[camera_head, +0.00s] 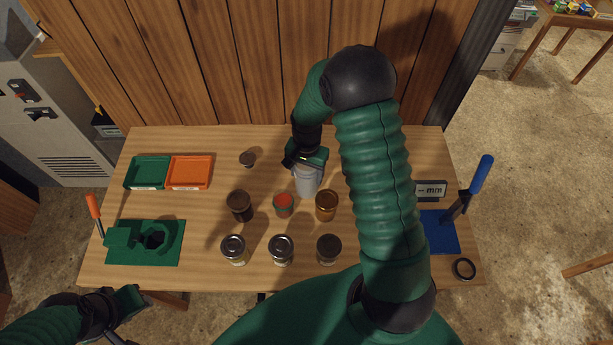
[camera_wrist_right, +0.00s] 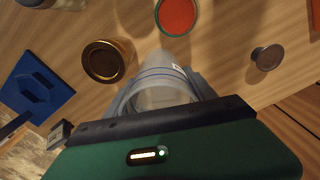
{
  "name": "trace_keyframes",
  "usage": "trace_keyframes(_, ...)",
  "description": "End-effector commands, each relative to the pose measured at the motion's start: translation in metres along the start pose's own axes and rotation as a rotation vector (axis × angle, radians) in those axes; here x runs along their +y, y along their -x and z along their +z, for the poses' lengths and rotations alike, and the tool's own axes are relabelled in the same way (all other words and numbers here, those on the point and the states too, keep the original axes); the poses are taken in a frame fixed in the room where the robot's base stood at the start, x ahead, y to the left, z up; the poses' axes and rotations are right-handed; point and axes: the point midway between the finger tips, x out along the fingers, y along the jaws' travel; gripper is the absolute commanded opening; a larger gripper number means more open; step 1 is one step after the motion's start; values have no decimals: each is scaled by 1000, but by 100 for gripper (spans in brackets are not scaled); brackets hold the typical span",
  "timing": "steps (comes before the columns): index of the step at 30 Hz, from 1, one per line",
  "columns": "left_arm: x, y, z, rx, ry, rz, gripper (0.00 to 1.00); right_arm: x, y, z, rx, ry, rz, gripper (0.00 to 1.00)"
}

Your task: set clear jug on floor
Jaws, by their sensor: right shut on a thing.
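The clear jug (camera_head: 306,182) stands toward the back middle of the wooden table in the head view. My right gripper (camera_head: 306,160) is shut on it from the far side. In the right wrist view the clear jug (camera_wrist_right: 163,85) lies between the fingers, just beyond the green gripper body. I cannot tell whether the jug touches the tabletop. My left gripper (camera_head: 128,300) is near the lower left, off the table's front edge, with nothing seen in it. Its fingers are too unclear to judge. The concrete floor (camera_head: 540,200) shows to the right of the table.
Several jars stand close by, including an amber jar (camera_head: 326,205) and a red-topped jar (camera_head: 283,204). Green (camera_head: 148,172) and orange (camera_head: 190,172) trays and a green fixture (camera_head: 145,243) are at left. A blue-handled tool (camera_head: 470,188) stands at right. A wooden panel (camera_head: 220,60) rises behind the table.

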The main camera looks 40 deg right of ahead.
Motion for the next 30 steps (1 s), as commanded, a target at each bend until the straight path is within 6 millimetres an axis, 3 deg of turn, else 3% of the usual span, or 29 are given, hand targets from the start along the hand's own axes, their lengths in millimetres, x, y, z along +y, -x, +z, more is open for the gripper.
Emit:
trace_keyframes(6, 0, 9, -2, 0, -1, 0, 36, 4, -32, 1, -4, -3, 2, 19)
trace_keyframes(12, 0, 7, -2, 0, -1, 0, 36, 2, -36, 1, 0, -1, 1, 19)
trace_keyframes(13, 0, 7, -2, 0, -1, 0, 36, 2, -36, 2, 0, -1, 2, 66)
trace_keyframes(17, 0, 7, -2, 0, -1, 0, 36, 1, -35, 3, 1, -1, 2, 83)
trace_keyframes(26, 0, 7, -2, 0, -1, 0, 36, 2, -35, 1, 0, -2, 1, 85)
trace_keyframes(30, 0, 5, -1, 0, -1, 0, 36, 1, -22, 0, 3, -3, -2, 85)
